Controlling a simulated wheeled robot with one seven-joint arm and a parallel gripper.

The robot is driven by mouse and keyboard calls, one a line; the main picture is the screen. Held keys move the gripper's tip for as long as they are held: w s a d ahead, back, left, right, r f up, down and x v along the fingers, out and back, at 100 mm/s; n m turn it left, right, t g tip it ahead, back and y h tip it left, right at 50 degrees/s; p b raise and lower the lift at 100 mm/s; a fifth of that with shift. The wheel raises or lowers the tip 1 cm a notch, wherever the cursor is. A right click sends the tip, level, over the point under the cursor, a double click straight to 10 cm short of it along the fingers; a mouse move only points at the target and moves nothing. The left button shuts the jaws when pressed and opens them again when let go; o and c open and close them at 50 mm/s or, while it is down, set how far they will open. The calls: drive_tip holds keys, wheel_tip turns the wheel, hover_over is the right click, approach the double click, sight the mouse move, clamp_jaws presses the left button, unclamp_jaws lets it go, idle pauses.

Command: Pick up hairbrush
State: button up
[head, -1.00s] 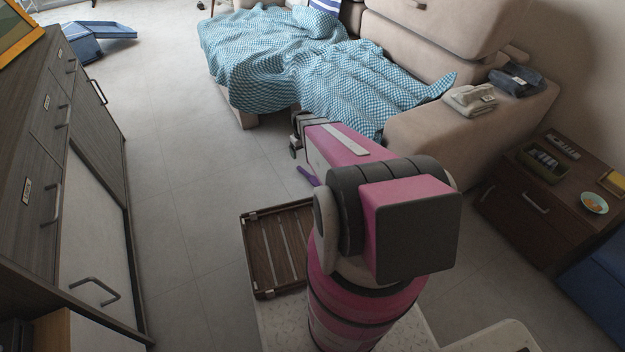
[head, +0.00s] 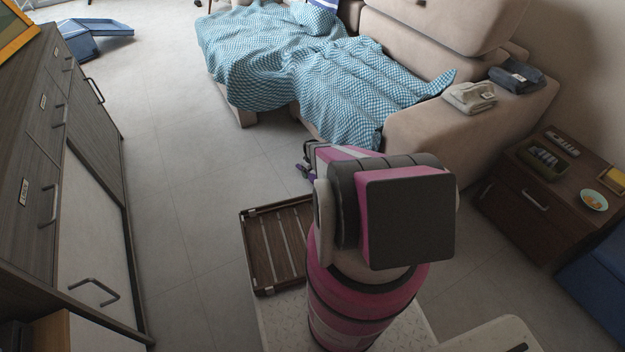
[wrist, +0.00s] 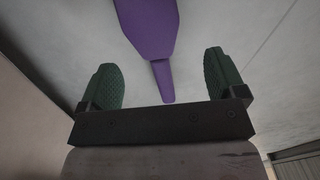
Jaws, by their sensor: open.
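The purple hairbrush (wrist: 150,35) lies on the pale floor. In the wrist view its wide part runs off the top edge, and its narrow handle (wrist: 163,82) points down between my fingers. My gripper (wrist: 163,80) is open, with a green finger pad on each side of the handle and a gap to both. I cannot tell how far above the brush the fingertips are.
A brown slatted tray (head: 275,245) is beside my base. The beige sofa (head: 420,130), with a blue checked blanket (head: 340,90), stands just beyond. A dark wooden cabinet (head: 535,205) is at right, and grey drawers (head: 50,120) line the left. Floor between is clear.

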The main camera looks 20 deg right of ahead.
sight(312, 176)
drive_tip(key=shift+d+f, duration=0.15)
drive_tip(key=shift+f, duration=1.25)
drive_tip(key=shift+d+f, duration=0.15)
drive_tip(key=shift+f, duration=1.2)
drive_tip(key=shift+c, duration=0.3)
drive_tip(key=c, duration=1)
